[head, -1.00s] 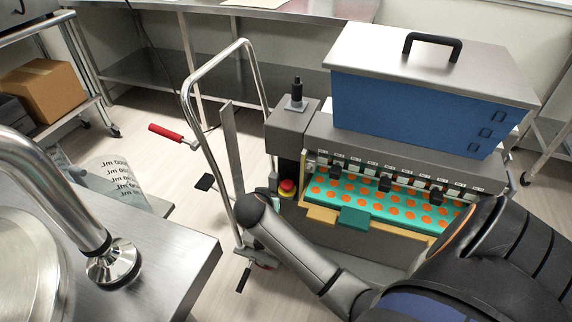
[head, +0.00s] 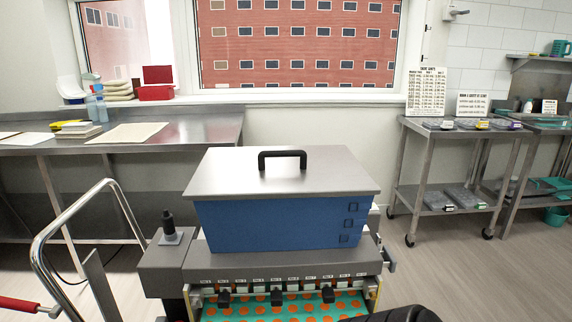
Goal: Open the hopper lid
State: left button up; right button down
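The hopper is a blue box (head: 275,224) on top of the grey depositor machine (head: 162,262). Its flat metal lid (head: 228,172) lies shut on it, with a black bar handle (head: 282,153) standing up near the middle. Below the hopper, a teal mould tray (head: 240,311) with orange round gummies shows at the bottom edge. Part of my dark arm shows at the bottom right, but neither gripper is in view.
A metal trolley frame (head: 40,250) with a red handle (head: 18,304) stands left of the machine. A steel counter (head: 195,135) runs behind at left. A steel shelf cart (head: 410,180) stands at right. Floor between machine and cart is clear.

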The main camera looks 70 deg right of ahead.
aim_at(287, 172)
jog(key=k+l+z, duration=0.1)
jog(key=k+l, duration=0.35)
jog(key=l, duration=0.3)
jog(key=z, duration=1.4)
jog(key=l+u, duration=0.25)
jog(key=l, duration=0.45)
jog(key=l+u, duration=0.3)
jog(key=l, duration=0.45)
jog(key=i, duration=0.05)
